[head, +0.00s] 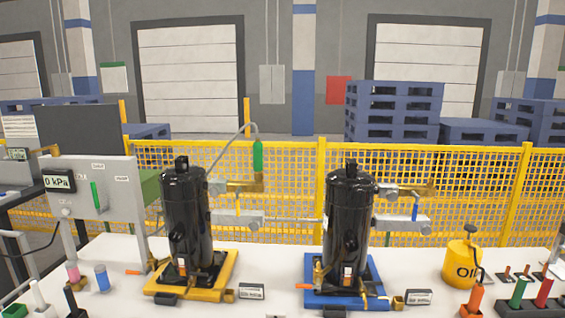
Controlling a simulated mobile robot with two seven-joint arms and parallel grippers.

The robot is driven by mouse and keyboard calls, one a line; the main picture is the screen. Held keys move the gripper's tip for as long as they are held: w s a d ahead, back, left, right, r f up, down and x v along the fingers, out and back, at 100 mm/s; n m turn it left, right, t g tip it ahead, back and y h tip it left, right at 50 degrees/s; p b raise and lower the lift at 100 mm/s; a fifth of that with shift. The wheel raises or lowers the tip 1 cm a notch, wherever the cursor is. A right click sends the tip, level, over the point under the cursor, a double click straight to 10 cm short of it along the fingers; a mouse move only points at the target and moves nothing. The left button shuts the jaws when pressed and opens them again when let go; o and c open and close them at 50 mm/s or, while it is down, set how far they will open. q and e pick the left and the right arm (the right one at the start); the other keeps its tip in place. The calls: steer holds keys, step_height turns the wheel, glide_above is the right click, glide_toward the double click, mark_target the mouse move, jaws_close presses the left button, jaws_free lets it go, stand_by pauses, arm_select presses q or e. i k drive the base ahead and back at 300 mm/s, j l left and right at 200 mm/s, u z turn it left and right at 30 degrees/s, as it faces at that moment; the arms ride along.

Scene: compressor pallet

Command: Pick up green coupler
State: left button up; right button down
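A slim green cylinder (258,155), which looks like the green coupler, stands upright behind and to the right of the left black compressor (186,215). A thin grey hose (232,143) arches into its top. Its lower end is close above a brass fitting (245,186); I cannot tell whether they touch. The left compressor stands on a yellow base (222,278). A second black compressor (347,225) stands on a blue base (373,272) to the right. Neither of my grippers shows in the head view.
A grey panel with a 0 kPa display (59,184) and a green lever (97,196) stands at left. A yellow oil can (459,264) and a rack of coloured handles (513,306) are at right. A yellow mesh fence (480,185) runs behind the white table (270,265).

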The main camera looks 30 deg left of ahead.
mark_target(257, 146)
steer(key=i+l, duration=0.15)
steer(key=l, duration=0.25)
steer(key=i+l+z, duration=0.15)
steer(key=l, duration=0.25)
steer(key=i+l, duration=0.25)
steer(key=l, duration=0.15)
steer(key=k+z, duration=0.05)
